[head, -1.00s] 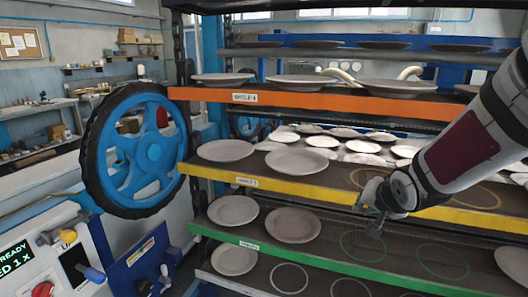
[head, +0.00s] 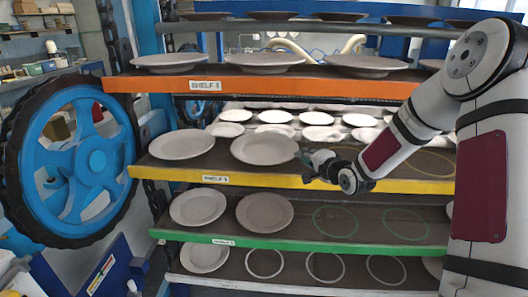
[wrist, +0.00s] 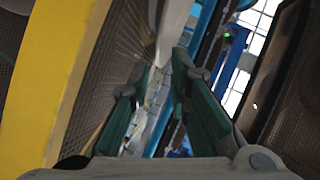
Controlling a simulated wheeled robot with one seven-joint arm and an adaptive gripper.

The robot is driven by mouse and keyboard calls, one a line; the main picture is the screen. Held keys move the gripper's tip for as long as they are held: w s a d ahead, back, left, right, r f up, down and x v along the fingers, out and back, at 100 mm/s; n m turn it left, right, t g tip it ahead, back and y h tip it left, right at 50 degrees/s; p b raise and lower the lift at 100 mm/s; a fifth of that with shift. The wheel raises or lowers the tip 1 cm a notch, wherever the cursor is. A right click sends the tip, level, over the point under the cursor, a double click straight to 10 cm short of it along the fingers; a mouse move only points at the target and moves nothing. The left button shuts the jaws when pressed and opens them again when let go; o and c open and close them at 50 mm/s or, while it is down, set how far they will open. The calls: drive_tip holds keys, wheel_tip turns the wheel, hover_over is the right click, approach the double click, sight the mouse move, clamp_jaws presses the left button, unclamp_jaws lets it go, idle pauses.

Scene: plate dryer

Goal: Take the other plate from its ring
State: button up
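Two pale plates lie on the yellow-edged shelf (head: 400,183), a left plate (head: 182,145) and a right plate (head: 265,148). My gripper (head: 306,158) is just right of the right plate's rim, low over the shelf. In the wrist view my gripper (wrist: 158,78) has its two green-padded fingers apart. A grey edge (wrist: 173,25), likely the plate's rim seen edge-on, stands just beyond the fingertips, roughly in line with the gap. I cannot tell whether they touch it. A bare yellow ring (head: 435,162) shows at the shelf's right, partly behind my arm.
The orange-edged shelf (head: 300,86) with plates hangs close above my gripper. The green-edged shelf (head: 300,246) below holds two plates at its left and green rings (head: 335,221). A blue handwheel (head: 80,160) stands at left.

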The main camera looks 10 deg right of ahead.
drive_tip(key=x, duration=0.2)
drive_tip(key=shift+w+a+f, duration=0.1)
drive_tip(key=shift+w, duration=0.25)
drive_tip(key=shift+d+x, duration=0.2)
drive_tip(key=shift+x, duration=1.1)
drive_tip(key=shift+d+x, duration=0.25)
drive_tip(key=shift+x, duration=1.1)
drive_tip(key=shift+c, duration=0.3)
clamp_jaws()
